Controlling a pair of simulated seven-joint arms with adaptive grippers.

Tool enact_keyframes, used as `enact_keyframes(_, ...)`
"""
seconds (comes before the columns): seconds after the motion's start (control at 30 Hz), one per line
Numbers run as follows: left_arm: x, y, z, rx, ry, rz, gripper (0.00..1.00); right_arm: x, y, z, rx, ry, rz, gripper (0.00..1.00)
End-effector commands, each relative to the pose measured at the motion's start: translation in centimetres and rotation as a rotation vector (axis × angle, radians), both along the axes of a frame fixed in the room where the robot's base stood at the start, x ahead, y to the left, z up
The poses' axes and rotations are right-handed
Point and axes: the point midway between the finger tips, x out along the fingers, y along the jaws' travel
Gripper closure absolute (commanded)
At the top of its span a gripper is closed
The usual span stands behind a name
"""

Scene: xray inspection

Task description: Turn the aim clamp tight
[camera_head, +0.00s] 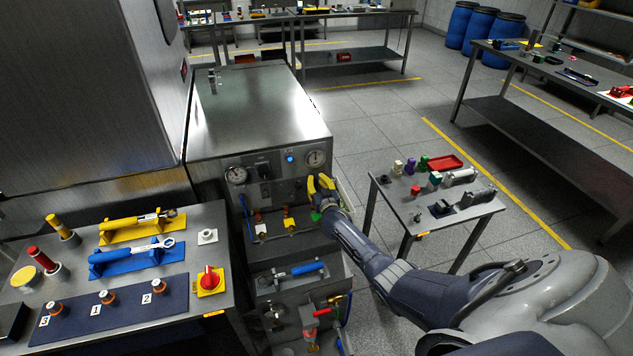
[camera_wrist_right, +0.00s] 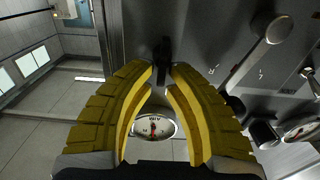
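My right gripper (camera_head: 321,184) has yellow fingers and is at the upper right front of the steel machine (camera_head: 258,115), beside the right dial. In the right wrist view its fingertips (camera_wrist_right: 164,72) come close together on either side of a small black handle (camera_wrist_right: 162,52), which fills the gap between them. This handle appears to be the aim clamp, but no label on it is readable. In the head view the handle is hidden behind the gripper. My left gripper is not in view.
Two dials, the left (camera_head: 236,175) and right (camera_head: 316,158), flank a lit blue button (camera_head: 290,159). In the wrist view a dial (camera_wrist_right: 153,128) shows between the fingers and a metal lever (camera_wrist_right: 262,45) is at right. A small table (camera_head: 440,208) with parts stands right.

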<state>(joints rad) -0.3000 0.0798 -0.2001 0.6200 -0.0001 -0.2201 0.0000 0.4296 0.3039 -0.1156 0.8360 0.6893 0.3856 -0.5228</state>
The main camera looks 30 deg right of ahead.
Motion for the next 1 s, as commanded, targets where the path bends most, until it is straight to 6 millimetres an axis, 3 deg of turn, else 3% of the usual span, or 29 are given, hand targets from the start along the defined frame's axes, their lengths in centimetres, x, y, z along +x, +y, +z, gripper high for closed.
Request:
enact_keyframes(0.1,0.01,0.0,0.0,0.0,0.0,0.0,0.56,-0.01,0.01,-0.01,0.0,0.0,0.0,1.0)
enact_keyframes(0.63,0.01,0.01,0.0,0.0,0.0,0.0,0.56,-0.03,-0.06,-0.02,0.021,-0.005,0.0,1.0)
enact_keyframes(1.0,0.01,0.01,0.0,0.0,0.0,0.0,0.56,-0.19,-0.69,-0.11,0.247,-0.067,-0.001,1.0)
